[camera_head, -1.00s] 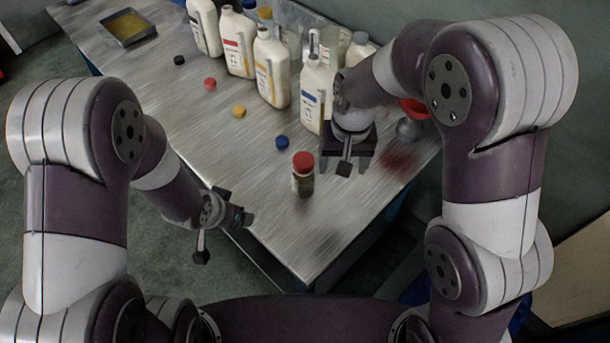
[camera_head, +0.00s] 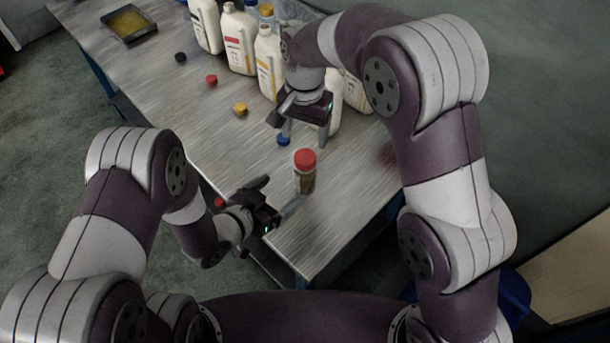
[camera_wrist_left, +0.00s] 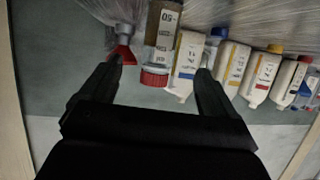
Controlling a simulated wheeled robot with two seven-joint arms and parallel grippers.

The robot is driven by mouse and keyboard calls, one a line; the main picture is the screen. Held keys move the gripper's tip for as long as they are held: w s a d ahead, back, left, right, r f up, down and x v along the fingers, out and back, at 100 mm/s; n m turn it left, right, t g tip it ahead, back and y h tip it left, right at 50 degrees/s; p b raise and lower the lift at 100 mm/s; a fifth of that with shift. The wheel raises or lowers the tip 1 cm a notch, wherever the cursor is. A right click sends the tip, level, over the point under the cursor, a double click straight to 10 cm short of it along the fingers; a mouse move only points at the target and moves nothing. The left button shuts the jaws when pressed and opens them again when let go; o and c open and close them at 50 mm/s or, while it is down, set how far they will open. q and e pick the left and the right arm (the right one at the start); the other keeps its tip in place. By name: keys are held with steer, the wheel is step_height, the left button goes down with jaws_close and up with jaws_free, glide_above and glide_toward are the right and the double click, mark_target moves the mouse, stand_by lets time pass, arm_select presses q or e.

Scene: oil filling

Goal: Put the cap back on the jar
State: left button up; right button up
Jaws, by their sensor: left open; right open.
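The small jar (camera_head: 305,182) stands upright near the table's front corner, with a red lid (camera_head: 304,158) on top. It shows inverted in the left wrist view (camera_wrist_left: 161,35), its red lid (camera_wrist_left: 155,78) seen between and beyond the fingers. My left gripper (camera_head: 282,195) is open and empty, its fingers pointing at the jar from the left. My right gripper (camera_head: 305,138) is open, pointing down behind the jar. A loose blue cap (camera_head: 283,140) lies on the table by its left finger; whether they touch is unclear. Loose yellow (camera_head: 240,109), red (camera_head: 211,80) and black (camera_head: 180,57) caps lie farther back.
Several white jugs (camera_head: 238,40) stand in a row along the table's back edge, partly hidden by my right arm. A metal tray (camera_head: 129,22) sits far left. A red funnel (camera_wrist_left: 122,45) shows in the left wrist view. The table's left part is mostly clear.

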mark_target(305, 157)
arm_select(q)
steer(key=x, duration=1.1)
steer(key=shift+f, duration=0.1)
jaws_close()
arm_select(e)
steer(key=n, duration=0.4)
steer(key=shift+n, duration=0.3)
steer(key=shift+f, duration=0.1)
step_height(305, 157, down, 8)
steer(key=shift+r, duration=0.1)
